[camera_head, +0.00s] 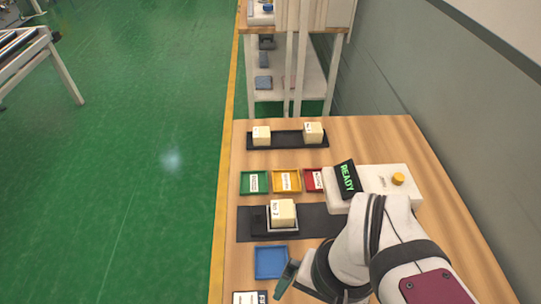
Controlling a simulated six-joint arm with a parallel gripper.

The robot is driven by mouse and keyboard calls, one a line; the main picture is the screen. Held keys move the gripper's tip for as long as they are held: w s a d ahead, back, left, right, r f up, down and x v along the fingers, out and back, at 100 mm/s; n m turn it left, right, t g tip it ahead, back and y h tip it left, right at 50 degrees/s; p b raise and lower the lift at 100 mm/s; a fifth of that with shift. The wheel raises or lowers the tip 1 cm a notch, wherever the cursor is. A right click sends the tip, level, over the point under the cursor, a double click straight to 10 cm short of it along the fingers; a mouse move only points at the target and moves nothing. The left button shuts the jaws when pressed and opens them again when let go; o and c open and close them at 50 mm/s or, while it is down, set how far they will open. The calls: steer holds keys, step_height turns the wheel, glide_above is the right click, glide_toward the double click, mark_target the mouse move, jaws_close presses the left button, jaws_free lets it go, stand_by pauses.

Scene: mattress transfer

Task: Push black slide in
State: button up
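A cream block with a label (283,210) sits in a light-rimmed holder on a dark base (245,224) in the middle of the table. A small black piece (258,219) shows just left of the block and looks like the black slide; its extent is hard to tell. My gripper (286,280) is at the lower middle, below and apart from the holder, close to the blue tray. One dark finger shows; the rest is hidden by my arm, so its opening cannot be told.
A blue tray (271,262) lies in front of the holder. Behind it are green (254,191), orange (286,189) and red (313,188) trays. A white device with a READY display (348,178) and yellow button (398,179) stands right. A black rack (287,146) holds two blocks behind.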

steer(key=shift+c, duration=0.3)
steer(key=w+n, duration=0.1)
steer(key=w, duration=0.3)
steer(key=w+a+r+n, duration=0.1)
steer(key=w+n, duration=0.1)
steer(key=w, duration=0.2)
steer(key=w+r+n, duration=0.1)
steer(key=w+n, duration=0.1)
steer(key=w, duration=0.2)
steer(key=shift+a+h, duration=0.25)
steer(key=shift+h, duration=0.15)
steer(key=c, duration=0.7)
steer(key=w+n, duration=0.1)
steer(key=w, duration=0.1)
steer(key=w+a+n, duration=0.1)
steer(key=w, duration=0.1)
steer(key=w+f, duration=0.1)
steer(key=w, duration=0.1)
steer(key=shift+a+n, duration=0.4)
steer(key=shift+c, duration=1.1)
steer(key=n+h, duration=0.1)
steer(key=n, duration=0.3)
glide_above(257, 212)
step_height(257, 212, down, 4)
steer(key=shift+n, duration=0.3)
step_height(257, 212, down, 16)
steer(key=shift+r, duration=0.1)
jaws_close()
steer(key=shift+r, duration=0.1)
